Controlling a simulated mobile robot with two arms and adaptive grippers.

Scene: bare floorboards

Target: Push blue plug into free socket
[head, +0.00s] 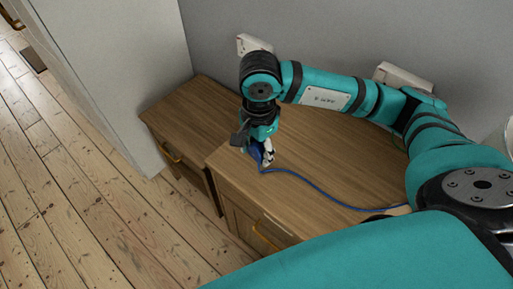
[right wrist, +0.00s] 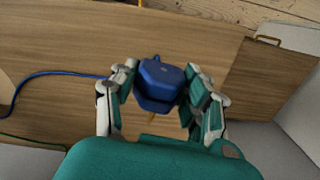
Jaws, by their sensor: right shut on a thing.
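The blue plug (head: 256,153) is in my right gripper (head: 260,147), above the front left part of the wooden cabinet top. In the right wrist view the plug (right wrist: 158,82) sits between the two fingers of the gripper (right wrist: 161,92), and a brass-coloured pin shows at its lower side. Its blue cable (head: 315,185) runs right over the cabinet top. One white socket (head: 248,42) is on the grey wall behind my wrist, apart from the plug. Another white socket (head: 405,76) is further right, partly hidden by my arm. The socket holes cannot be made out. My left gripper is not in view.
The wooden cabinet (head: 330,175) stands against the wall, with a second wooden cabinet (head: 190,105) to its left. A green cable (right wrist: 30,142) lies near the wall side. A pale wall end (head: 120,70) stands at the left. Floorboards (head: 70,200) in front are clear.

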